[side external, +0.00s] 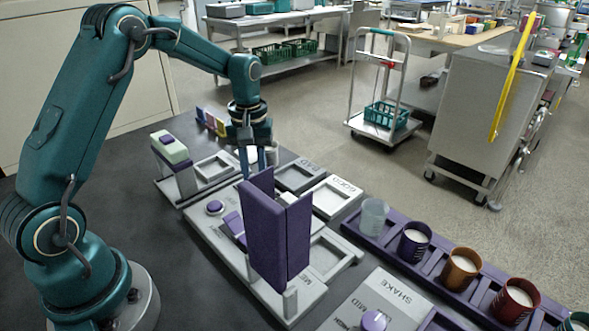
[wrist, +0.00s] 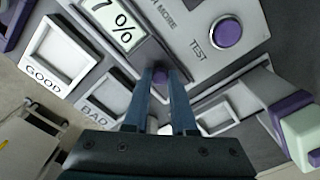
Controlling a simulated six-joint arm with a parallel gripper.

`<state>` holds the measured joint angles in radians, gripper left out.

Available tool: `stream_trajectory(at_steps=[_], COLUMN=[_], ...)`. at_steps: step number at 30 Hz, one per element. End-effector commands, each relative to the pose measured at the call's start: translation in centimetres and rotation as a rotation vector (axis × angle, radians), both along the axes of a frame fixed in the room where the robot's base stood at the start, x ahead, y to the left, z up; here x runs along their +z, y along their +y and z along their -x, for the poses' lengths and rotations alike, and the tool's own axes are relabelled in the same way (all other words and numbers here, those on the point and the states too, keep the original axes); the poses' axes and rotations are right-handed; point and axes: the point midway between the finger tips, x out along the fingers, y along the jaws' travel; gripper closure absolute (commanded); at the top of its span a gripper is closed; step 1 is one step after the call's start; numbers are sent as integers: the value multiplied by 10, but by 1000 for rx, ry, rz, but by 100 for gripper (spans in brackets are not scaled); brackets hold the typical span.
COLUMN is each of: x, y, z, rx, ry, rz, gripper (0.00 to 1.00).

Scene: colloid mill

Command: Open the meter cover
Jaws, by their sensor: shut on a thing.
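In the wrist view, the meter's display (wrist: 112,26) shows "7 %" at the top, with part of it cut off by the frame. A dark grey strip, which seems to be the meter cover's edge (wrist: 145,50), runs beside the display. My gripper (wrist: 160,77) is shut on a small purple knob (wrist: 161,74) at that strip. I cannot tell how the cover is hinged or slides. In the side view, my gripper (side external: 258,165) points down at the far side of the grey station; the tall purple panels in front hide part of it, and the knob is not visible there.
Tall purple panels (side external: 292,235) stand upright close in front of my gripper. The TEST button (wrist: 227,33) is to the right of the display. GOOD (wrist: 64,57) and BAD (wrist: 106,97) trays lie nearby. A purple rack (side external: 355,225) of cups stands at the right.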

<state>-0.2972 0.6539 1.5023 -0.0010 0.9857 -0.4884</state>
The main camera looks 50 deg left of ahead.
Motion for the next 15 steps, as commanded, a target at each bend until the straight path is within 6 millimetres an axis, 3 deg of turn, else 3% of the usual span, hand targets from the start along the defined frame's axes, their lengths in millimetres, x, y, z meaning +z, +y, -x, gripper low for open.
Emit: stream_trajectory(at_steps=[6,7,9,15], x=[1,1,1,1], y=[0,0,0,0], z=[0,0,0,0], rx=[-1,-1,-1,-1], ry=[-2,-2,-2,-1], rz=[-2,-2,-2,-1], gripper=[100,68,45,45])
